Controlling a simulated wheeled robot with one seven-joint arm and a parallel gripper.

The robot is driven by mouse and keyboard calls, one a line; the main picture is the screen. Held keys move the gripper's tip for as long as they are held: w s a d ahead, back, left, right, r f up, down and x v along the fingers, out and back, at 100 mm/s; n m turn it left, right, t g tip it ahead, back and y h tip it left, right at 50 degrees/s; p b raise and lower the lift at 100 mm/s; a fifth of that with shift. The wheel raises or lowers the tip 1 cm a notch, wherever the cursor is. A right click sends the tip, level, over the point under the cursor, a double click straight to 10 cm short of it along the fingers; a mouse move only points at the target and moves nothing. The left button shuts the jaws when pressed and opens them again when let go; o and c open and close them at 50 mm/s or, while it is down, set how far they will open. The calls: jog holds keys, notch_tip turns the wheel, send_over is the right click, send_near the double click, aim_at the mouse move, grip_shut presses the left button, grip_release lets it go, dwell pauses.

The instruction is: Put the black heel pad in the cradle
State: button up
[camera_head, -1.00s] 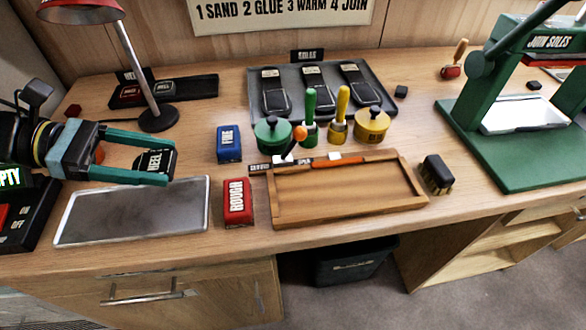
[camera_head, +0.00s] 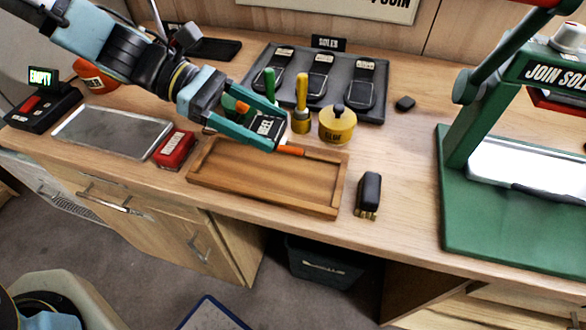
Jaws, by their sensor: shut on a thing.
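The black heel pad (camera_head: 270,127), with a white label, is held between the teal fingers of my gripper (camera_head: 277,131). My gripper is shut on it, above the back part of the wooden tray (camera_head: 264,203). No thing in view is labelled as a cradle, so I cannot tell for sure which it is. The green press (camera_head: 478,215), marked JOIN SOLES, stands at the right with a pale bed (camera_head: 520,163) on its base. My gripper and the pad are well to the left of the press.
A yellow glue pot (camera_head: 337,125) and yellow-handled tool (camera_head: 301,100) stand right of my gripper. A dark brush (camera_head: 369,193) sits between tray and press. The soles tray (camera_head: 374,112) lies behind. A red block (camera_head: 174,150) and metal plate (camera_head: 110,130) lie left. Table right of the glue pot is mostly clear.

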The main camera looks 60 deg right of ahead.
aim_at(265, 170)
notch_tip(265, 170, down, 9)
jog(key=shift+f+p, duration=0.1)
jog(key=shift+p, duration=0.5)
jog(key=shift+f, duration=0.1)
jog(key=o, duration=1.1)
jog(key=shift+w+a+r, duration=0.1)
jog(key=shift+w+r, duration=0.1)
jog(key=shift+w, duration=0.15)
jog(key=b+v, duration=0.3)
jog(key=v, duration=0.8)
jog(key=shift+w+a+r, duration=0.1)
jog(key=shift+w, duration=0.05)
